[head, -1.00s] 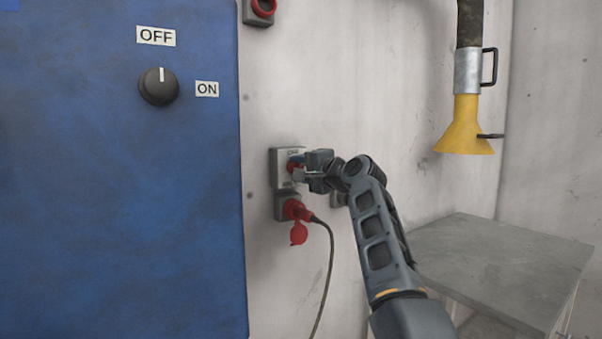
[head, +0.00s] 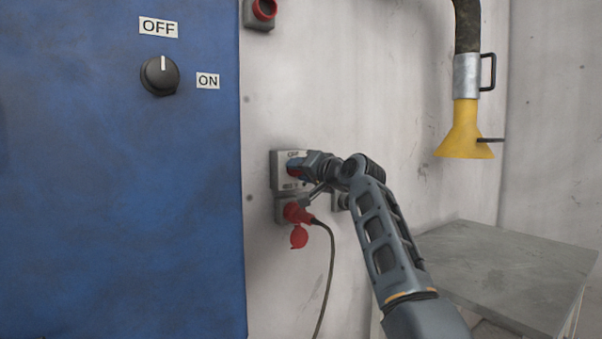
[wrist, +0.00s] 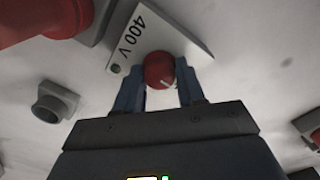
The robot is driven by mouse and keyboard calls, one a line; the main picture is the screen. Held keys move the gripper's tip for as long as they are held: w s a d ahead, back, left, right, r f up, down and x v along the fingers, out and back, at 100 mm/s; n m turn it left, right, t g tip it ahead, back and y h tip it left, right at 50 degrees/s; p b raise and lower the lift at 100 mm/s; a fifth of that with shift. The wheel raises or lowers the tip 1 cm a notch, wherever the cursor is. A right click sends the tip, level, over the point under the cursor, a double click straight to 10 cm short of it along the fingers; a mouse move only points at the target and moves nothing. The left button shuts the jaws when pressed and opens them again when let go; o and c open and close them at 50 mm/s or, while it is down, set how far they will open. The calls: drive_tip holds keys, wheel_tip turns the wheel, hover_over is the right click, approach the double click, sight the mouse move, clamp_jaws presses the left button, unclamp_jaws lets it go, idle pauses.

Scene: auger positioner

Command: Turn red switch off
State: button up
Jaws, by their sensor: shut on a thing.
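The red switch (wrist: 159,70) is a round red knob with a pale mark on a grey box labelled 400 V (wrist: 135,38). In the head view the box (head: 279,168) is on the wall right of the blue cabinet, and my gripper covers most of the knob. My gripper (wrist: 160,90) has one blue finger on each side of the knob and is shut on it. In the head view my gripper (head: 297,168) reaches the box from the right. The mark on the knob is too small to read as on or off.
A red plug (head: 296,211) with a hanging cable (head: 330,265) sits in a socket just below the box. A black dial (head: 160,75) is on the blue cabinet (head: 120,200). A yellow funnel nozzle (head: 464,135) hangs at right above a grey table (head: 510,265).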

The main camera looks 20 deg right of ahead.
drive_tip(key=shift+f, duration=0.15)
drive_tip(key=o, duration=1)
drive_tip(key=shift+v, duration=3.9)
